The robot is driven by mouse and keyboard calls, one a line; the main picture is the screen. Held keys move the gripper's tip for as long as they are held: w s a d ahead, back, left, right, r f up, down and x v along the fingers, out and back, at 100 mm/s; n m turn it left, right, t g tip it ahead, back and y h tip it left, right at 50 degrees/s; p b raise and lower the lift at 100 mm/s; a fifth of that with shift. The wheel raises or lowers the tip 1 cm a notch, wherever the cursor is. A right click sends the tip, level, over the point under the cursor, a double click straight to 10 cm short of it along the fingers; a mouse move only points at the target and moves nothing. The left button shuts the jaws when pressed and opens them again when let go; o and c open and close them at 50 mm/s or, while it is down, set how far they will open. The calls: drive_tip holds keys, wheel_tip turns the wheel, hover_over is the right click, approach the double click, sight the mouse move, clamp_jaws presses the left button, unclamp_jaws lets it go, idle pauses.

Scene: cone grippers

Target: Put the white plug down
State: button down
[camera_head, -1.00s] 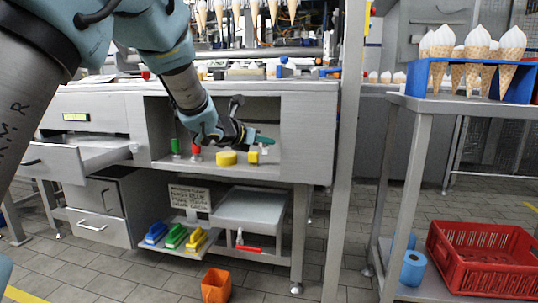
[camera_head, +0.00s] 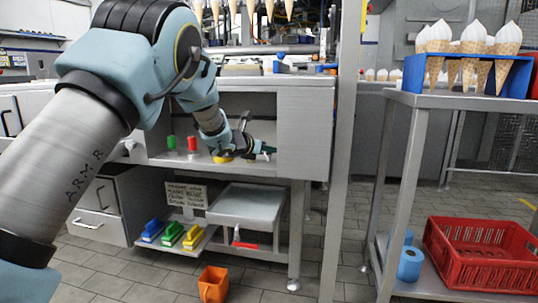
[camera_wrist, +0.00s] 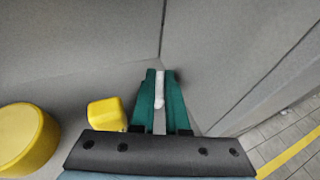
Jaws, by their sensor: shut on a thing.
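My gripper (camera_wrist: 160,95) has green fingers and is shut on the white plug (camera_wrist: 160,88), a thin white piece showing between the fingertips in the wrist view. In the head view my gripper (camera_head: 267,151) is low inside the open grey compartment (camera_head: 262,101) of the workbench, toward its right side. The plug cannot be made out there. I cannot tell whether the plug touches the compartment floor.
In the wrist view a yellow block (camera_wrist: 107,113) stands just left of the fingers, with a round yellow piece (camera_wrist: 27,140) further left. Red (camera_head: 192,144) and green (camera_head: 171,143) objects stand left in the compartment. A grey wall is close on the right.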

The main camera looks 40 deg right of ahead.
drive_tip(key=shift+w+d+f, duration=0.15)
drive_tip(key=shift+d+f, duration=0.05)
drive_tip(key=shift+f, duration=0.1)
drive_tip(key=shift+f, duration=0.15)
drive_tip(key=c, duration=1.2)
unclamp_jaws()
